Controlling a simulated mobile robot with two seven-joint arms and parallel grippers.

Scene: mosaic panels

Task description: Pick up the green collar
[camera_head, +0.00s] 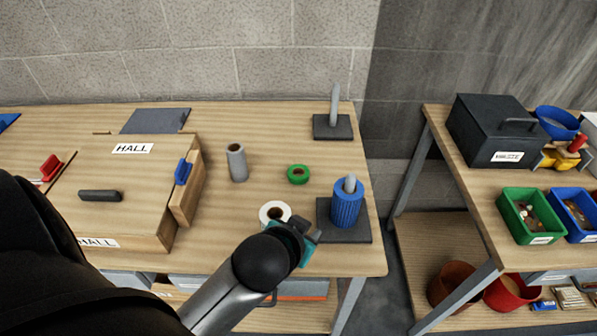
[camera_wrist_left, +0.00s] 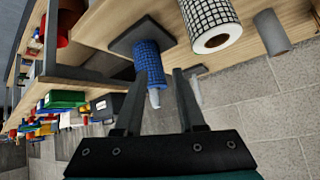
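The green collar (camera_head: 298,174) is a short ring lying flat on the wooden table (camera_head: 262,135) in the head view. I cannot make it out in the left wrist view. My left gripper (camera_head: 308,231) is beyond the table's front part, nearer to me than the collar and apart from it, beside the white roll and the blue sleeve. In the left wrist view its two fingers (camera_wrist_left: 157,75) are spread with nothing between them. My right gripper is not in view.
A blue ribbed sleeve (camera_head: 347,208) sits on a peg stand, right of the collar. A white roll (camera_head: 274,207) and grey tube (camera_head: 237,163) stand left. An empty peg stand (camera_head: 333,125) is behind. A HALL box (camera_head: 130,190) fills the table's left.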

